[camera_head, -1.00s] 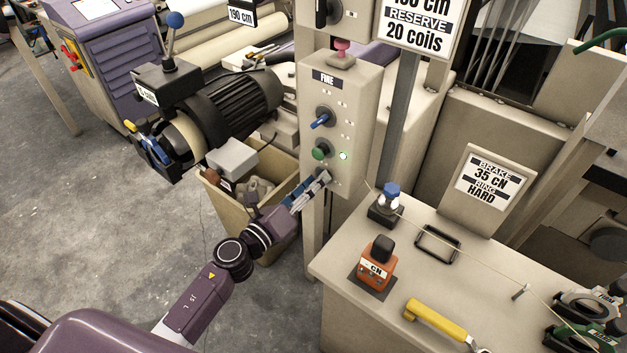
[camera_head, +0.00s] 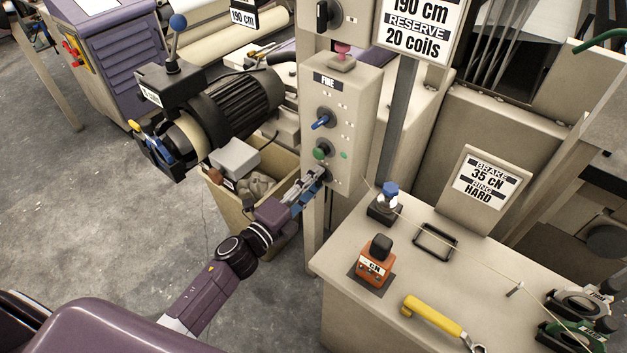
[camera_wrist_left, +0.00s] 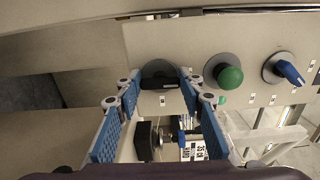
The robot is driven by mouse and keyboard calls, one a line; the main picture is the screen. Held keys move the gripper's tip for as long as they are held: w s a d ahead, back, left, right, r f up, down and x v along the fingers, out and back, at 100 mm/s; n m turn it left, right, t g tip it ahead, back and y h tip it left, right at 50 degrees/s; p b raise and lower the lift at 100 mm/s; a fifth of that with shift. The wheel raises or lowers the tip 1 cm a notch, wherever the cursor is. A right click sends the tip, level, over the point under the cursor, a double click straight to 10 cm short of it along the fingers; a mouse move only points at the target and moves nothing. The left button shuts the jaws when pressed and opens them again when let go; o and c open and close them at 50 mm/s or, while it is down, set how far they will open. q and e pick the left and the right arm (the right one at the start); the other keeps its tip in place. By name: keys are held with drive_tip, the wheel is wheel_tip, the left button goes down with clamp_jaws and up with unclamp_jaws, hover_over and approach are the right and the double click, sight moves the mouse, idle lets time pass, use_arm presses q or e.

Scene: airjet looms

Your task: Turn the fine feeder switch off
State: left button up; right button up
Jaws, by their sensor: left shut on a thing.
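The fine feeder panel (camera_head: 338,110) is a beige box labelled FINE. It carries a blue-handled knob (camera_head: 322,121), a green button (camera_head: 321,150) and a small green lamp (camera_head: 344,155) that looks unlit. My left gripper (camera_head: 320,174) is at the low end of the panel, shut on a black switch knob, which the fingers largely hide in the head view. In the left wrist view the black switch knob (camera_wrist_left: 159,82) sits between the fingertips. The green button (camera_wrist_left: 230,77) and blue knob (camera_wrist_left: 288,70) are to its right. My right gripper is out of view.
A motor (camera_head: 235,105) and a beige bin (camera_head: 285,165) stand left of the panel. A cabinet (camera_head: 345,262) at the right bears an orange CN device (camera_head: 373,267) and a yellow-handled tool (camera_head: 432,318). Grey floor is open at the left.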

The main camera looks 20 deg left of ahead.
use_arm(q)
drive_tip(key=shift+n, duration=0.3)
drive_tip(key=o, duration=1.2)
drive_tip(key=v, duration=1.2)
drive_tip(key=shift+f, duration=0.1)
